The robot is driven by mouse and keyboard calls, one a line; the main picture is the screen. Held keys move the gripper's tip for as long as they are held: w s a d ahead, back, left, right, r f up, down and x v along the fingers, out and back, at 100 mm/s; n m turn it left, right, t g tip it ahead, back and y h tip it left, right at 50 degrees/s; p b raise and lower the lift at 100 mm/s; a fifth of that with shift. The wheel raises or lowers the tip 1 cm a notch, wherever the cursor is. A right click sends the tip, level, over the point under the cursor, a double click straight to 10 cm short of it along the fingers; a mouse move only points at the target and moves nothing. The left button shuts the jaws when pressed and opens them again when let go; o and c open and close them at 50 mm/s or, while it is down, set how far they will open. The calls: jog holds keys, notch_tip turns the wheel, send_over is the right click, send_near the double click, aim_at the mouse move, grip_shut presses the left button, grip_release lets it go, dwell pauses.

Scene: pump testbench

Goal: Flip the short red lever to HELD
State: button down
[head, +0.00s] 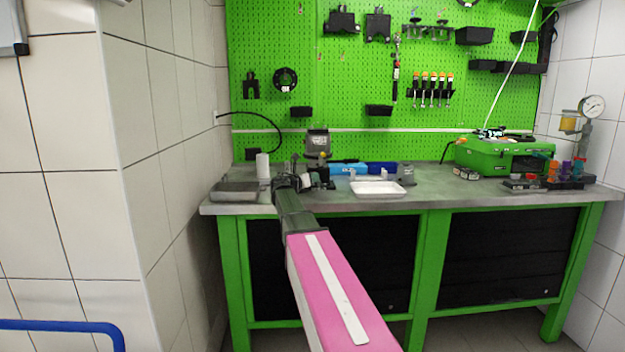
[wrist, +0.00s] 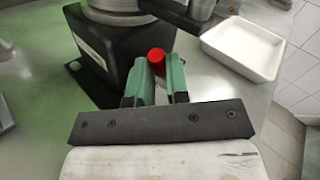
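The red lever end (wrist: 156,57) shows in the wrist view as a round red tip beside a black box-shaped housing (wrist: 105,50). My gripper (wrist: 160,68) has its two green fingers around or just short of that tip, with a narrow gap between them. The left finger partly covers the red tip. I cannot tell whether the fingers touch it. The rest of the lever and any HELD marking are hidden. In the head view my gripper (head: 300,178) is over the left part of the bench, small and dark, and the red lever cannot be made out there.
A white tray (head: 377,188) lies right of my gripper; it also shows in the wrist view (wrist: 243,48). A grey tray (head: 234,191) and white cylinder (head: 262,166) stand to the left. Blue boxes (head: 348,168) lie behind. A green case (head: 500,155) and coloured valves (head: 565,172) stand far right.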

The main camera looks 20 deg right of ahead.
jog(key=shift+r, duration=0.1)
jog(key=shift+s+d+r+m+y, duration=0.1)
jog(key=shift+d+r+m+y, duration=0.2)
jog(key=shift+m+y, duration=0.55)
jog(key=shift+s+d+r+m+g+y, duration=0.1)
jog(key=shift+d+m+g+y, duration=0.15)
jog(key=shift+m+y, duration=0.3)
jog(key=shift+s+d+m+g+y, duration=0.15)
jog(key=shift+d+m+y, duration=0.15)
jog(key=shift+y, duration=0.4)
jog(key=shift+w, duration=0.1)
jog(key=c, duration=1.4)
grip_release()
jog(key=v, duration=1)
jog(key=shift+a+r, duration=0.2)
jog(key=shift+a, duration=0.1)
